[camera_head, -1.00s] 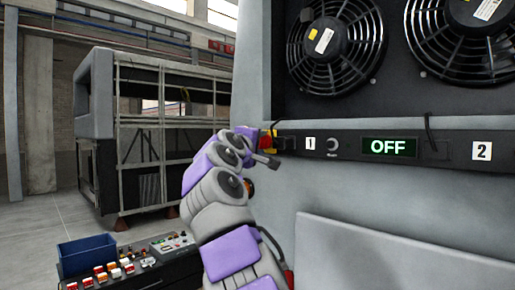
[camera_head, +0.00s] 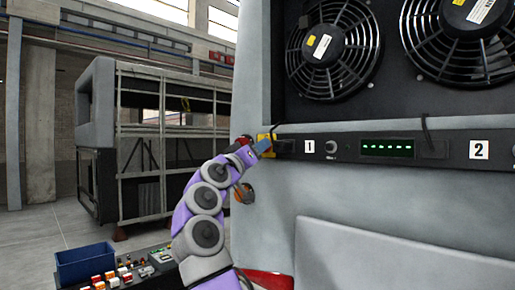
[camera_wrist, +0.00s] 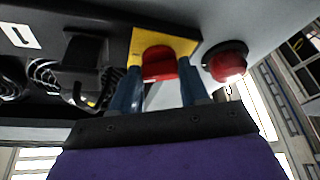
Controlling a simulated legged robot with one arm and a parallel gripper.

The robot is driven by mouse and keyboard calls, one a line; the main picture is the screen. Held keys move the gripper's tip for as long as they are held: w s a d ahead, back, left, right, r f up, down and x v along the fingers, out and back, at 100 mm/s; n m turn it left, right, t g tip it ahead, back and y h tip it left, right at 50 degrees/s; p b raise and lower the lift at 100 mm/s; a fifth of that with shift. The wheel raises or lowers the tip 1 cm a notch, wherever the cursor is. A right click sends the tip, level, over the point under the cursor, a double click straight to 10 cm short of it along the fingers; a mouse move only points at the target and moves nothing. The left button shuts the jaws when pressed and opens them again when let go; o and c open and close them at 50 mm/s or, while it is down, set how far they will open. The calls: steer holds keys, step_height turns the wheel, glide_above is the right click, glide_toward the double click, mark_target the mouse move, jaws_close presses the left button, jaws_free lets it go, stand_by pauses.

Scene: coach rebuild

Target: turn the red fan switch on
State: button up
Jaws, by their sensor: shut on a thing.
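The red fan switch (camera_wrist: 159,64) sits on a yellow plate (camera_wrist: 184,44) in the wrist view. My gripper (camera_wrist: 158,78) has one blue finger on each side of the switch and is shut on it. In the head view, my gripper (camera_head: 264,147) reaches the left end of the black control strip, in front of the yellow plate (camera_head: 265,138). The red switch is mostly hidden there. The small display (camera_head: 388,147) on the strip shows a row of green marks, too small to read.
A red dome (camera_wrist: 228,62) sits close to the right finger in the wrist view. Two fans (camera_head: 334,48) are above the strip. A blue bin (camera_head: 86,263) and a button console (camera_head: 120,272) stand low at left. A grey frame structure (camera_head: 150,140) stands behind.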

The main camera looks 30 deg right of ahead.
steer(key=shift+w+a+m+g+h+p, duration=0.1)
steer(key=shift+m+g+h+p, duration=0.25)
steer(key=shift+m+g+p, duration=0.7)
steer(key=shift+w+m+g+h+p, duration=0.2)
steer(key=shift+m+h+p, duration=0.35)
steer(key=shift+m, duration=1)
steer(key=shift+w+a+m+g+h+p, duration=0.1)
steer(key=shift+m+g+h+p, duration=0.1)
steer(key=shift+m+g+p, duration=0.7)
steer(key=shift+s+m+t, duration=0.1)
steer(key=shift+m+t, duration=0.25)
steer(key=shift+m, duration=0.25)
steer(key=o, duration=1.1)
steer(key=shift+w+f, duration=0.15)
steer(key=shift+w, duration=0.1)
steer(key=shift+c, duration=0.2)
steer(key=b+v, duration=0.5)
steer(key=v, duration=1.2)
steer(key=shift+a+b, duration=0.2)
steer(key=shift+b, duration=0.1)
steer(key=shift+f, duration=0.1)
